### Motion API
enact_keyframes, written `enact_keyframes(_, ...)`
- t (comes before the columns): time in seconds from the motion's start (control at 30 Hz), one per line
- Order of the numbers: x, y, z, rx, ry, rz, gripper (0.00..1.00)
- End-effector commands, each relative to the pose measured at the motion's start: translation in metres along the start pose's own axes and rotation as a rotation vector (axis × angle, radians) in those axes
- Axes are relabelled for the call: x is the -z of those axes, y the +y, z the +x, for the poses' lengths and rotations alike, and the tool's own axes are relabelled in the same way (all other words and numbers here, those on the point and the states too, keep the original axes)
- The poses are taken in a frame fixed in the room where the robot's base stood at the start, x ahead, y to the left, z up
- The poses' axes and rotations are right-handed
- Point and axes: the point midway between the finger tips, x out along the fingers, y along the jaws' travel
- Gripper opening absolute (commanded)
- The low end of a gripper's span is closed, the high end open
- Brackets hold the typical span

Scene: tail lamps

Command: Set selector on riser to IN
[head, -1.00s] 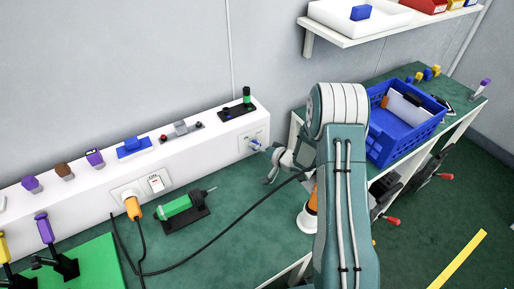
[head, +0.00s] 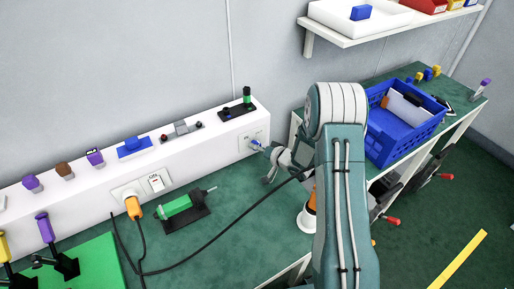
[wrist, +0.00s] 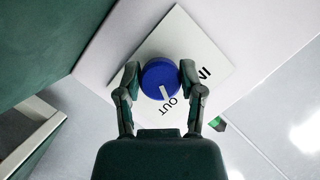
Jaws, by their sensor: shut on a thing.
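The selector is a round blue knob (wrist: 160,79) with a white pointer line, on a white plate (wrist: 183,40) marked IN and OUT. The pointer line faces the OUT lettering; IN is farther round to the right. My gripper (wrist: 160,80) has one finger on each side of the knob and is shut on it. In the head view the knob (head: 256,145) is small, on the right end of the white riser (head: 208,150). My gripper (head: 268,156) reaches it from the right, and my arm hides part of the bench behind.
A green tool (head: 177,206) lies on a black stand in front of the riser. An orange plug (head: 133,207) has a black cable running across the bench towards my arm. A blue crate (head: 405,140) stands on the right-hand bench.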

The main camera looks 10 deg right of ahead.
Motion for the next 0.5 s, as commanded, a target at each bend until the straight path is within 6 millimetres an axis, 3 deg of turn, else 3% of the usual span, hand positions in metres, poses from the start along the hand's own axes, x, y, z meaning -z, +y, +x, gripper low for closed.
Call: enact_keyframes(0.5,-0.0007,0.0012,-0.0002,-0.168,-0.002,-0.391,0.03)
